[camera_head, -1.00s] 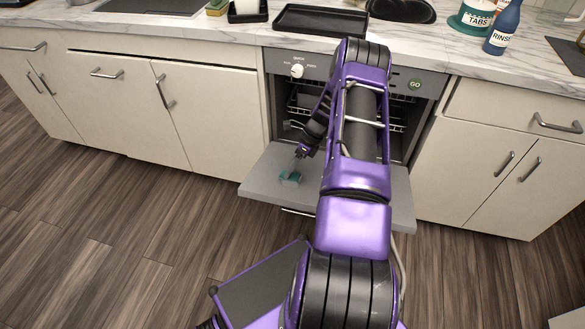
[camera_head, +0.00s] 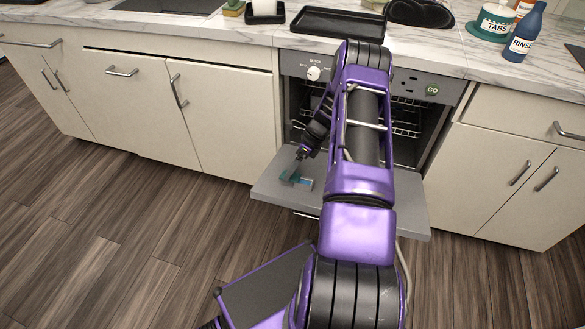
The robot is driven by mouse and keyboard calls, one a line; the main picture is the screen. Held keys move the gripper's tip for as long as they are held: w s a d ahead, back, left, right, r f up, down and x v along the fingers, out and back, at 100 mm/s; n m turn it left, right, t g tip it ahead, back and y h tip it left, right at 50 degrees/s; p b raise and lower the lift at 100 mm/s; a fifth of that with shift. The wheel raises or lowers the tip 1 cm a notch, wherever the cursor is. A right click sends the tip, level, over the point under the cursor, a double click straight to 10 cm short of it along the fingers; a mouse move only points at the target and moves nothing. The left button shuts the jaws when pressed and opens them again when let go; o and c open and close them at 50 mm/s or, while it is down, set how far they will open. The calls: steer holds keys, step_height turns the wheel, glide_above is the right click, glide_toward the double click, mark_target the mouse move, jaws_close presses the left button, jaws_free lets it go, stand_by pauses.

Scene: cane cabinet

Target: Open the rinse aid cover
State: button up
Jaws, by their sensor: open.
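The dishwasher door (camera_head: 385,215) is folded down flat, with its inner side up. On it sits the small dispenser: a teal cover piece (camera_head: 289,175) stands tilted at the left, and a pale blue and white part (camera_head: 306,184) shows beside it to the right. The teal piece looks swung up off the pale part, though it is small here. My gripper (camera_head: 301,155) is open, just above and right of the teal piece; I cannot tell whether it touches it. My arm hides part of the door and the dishwasher interior.
The dishwasher's racks (camera_head: 407,131) show inside the opening. Above, the counter holds a black tray (camera_head: 338,22), a blue rinse bottle (camera_head: 522,38) and a teal-lidded tabs tub (camera_head: 493,24). The wood floor (camera_head: 110,230) at the left is clear.

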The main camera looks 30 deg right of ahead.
steer(key=p+v, duration=0.1)
steer(key=v, duration=1.6)
steer(key=shift+r+p, duration=0.2)
steer(key=shift+p, duration=0.2)
